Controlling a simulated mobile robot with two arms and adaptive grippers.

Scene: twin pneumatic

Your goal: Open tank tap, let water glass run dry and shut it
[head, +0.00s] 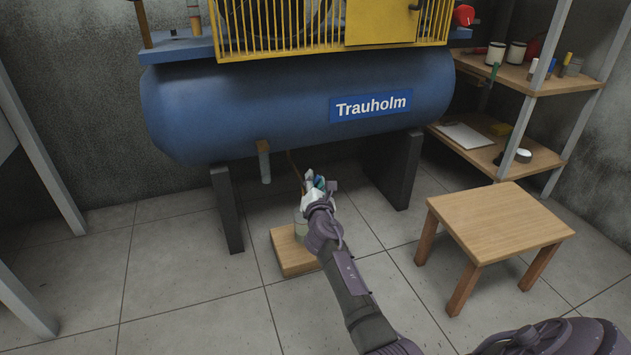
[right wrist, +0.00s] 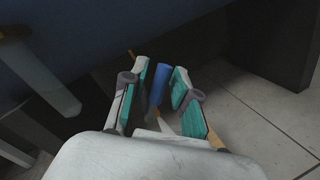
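The blue tank (head: 240,105) bears a "Trauholm" label. My right gripper (head: 313,183) is below the tank's underside, beside a thin brown pipe (head: 295,167) that comes down from it. In the right wrist view, my right gripper's (right wrist: 160,85) teal-padded fingers are apart, with a blue handle (right wrist: 158,82), apparently the tap's, between them. Gaps show on both sides of the handle. The tap's body is mostly hidden by my gripper. A pale greenish glass (head: 300,227) stands on a wooden block (head: 293,262), partly hidden by my right arm. My left gripper is not in view.
A grey tube (head: 264,165) hangs under the tank left of my gripper. Dark tank legs (head: 228,210) stand on both sides. A small wooden table (head: 500,222) is to the right, before a shelf (head: 540,85). The tiled floor at left is clear.

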